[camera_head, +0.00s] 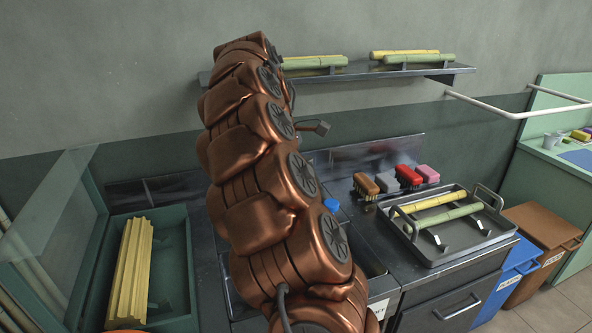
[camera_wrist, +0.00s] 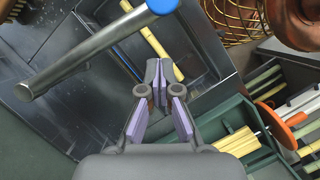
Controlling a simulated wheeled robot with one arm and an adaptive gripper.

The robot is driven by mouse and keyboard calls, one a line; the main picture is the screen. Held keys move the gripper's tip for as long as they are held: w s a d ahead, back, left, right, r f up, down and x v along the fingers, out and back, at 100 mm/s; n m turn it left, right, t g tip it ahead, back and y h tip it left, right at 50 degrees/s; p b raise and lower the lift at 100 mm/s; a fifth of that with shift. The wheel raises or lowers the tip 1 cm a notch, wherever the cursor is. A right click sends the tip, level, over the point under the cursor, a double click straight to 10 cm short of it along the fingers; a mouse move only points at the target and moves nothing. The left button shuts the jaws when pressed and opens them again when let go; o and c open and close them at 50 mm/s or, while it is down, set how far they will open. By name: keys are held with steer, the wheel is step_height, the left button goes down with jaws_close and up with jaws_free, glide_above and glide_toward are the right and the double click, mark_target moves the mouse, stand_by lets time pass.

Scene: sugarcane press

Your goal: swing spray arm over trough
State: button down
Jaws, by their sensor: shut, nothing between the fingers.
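The spray arm (camera_wrist: 95,47) crosses the upper left of the wrist view as a shiny metal tube with a blue end cap. A blue cap (camera_head: 331,205) also shows beside my arm in the head view; the rest there is hidden. In the head view my copper arm hides the gripper and much of the trough.
A green bin (camera_head: 187,235) with yellow cane stands at left. A metal tray (camera_head: 482,233) with two canes and several brushes (camera_head: 387,181) are right of my arm. A wall shelf (camera_head: 352,72) holds cane.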

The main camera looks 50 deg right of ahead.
steer(key=s+d+f+p, duration=0.2)
steer(key=s+f, duration=0.1)
steer(key=s, duration=0.1)
steer(key=shift+s+f, duration=0.2)
steer(key=shift+s, duration=0.15)
stand_by(0.5)
steer(key=shift+s+d+r+n, duration=0.2)
steer(key=shift+s+d+n, duration=0.2)
steer(key=shift+s+d, duration=0.25)
steer(key=shift+s+d+f+n, duration=0.2)
steer(key=shift+s+d+n, duration=0.1)
steer(key=shift+s+d, duration=0.15)
steer(key=shift+s+f, duration=0.1)
steer(key=shift+s, duration=0.05)
steer(key=shift+f, duration=0.1)
